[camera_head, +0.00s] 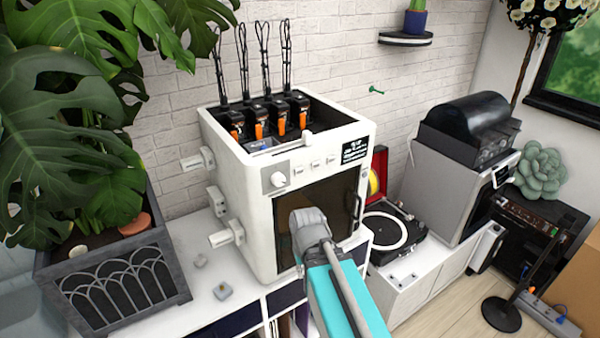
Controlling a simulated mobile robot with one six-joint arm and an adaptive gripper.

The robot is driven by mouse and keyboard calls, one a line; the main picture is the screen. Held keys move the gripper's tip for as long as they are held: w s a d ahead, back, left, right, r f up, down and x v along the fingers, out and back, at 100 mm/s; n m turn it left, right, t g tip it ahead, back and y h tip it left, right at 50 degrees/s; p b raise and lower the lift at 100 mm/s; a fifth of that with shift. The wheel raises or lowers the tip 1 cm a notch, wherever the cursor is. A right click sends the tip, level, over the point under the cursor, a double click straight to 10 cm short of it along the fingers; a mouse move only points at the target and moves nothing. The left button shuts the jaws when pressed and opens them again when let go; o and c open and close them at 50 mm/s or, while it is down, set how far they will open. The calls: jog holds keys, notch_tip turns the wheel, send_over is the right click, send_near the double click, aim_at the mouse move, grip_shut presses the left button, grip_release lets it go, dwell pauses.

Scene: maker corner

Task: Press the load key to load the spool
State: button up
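A white boxy machine (235,190) with an open top and a dark front door (330,205) stands on the white cabinet. Its front panel has a round knob (278,179), a row of small keys (315,166) and a black display (357,150). The key labels are too small to read, so I cannot tell which is the load key. A yellow disc (374,184), possibly the spool, shows partly behind the machine's right side. My teal and grey arm rises in front of the door, its visible end below the keys. No gripper fingers show.
A large plant in a grey planter (115,275) stands left. A turntable (392,232) and a grey machine (432,190) with a black hood stand right. Small grey pieces (222,291) lie on the cabinet.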

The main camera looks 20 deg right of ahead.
grip_shut()
dwell(1.0)
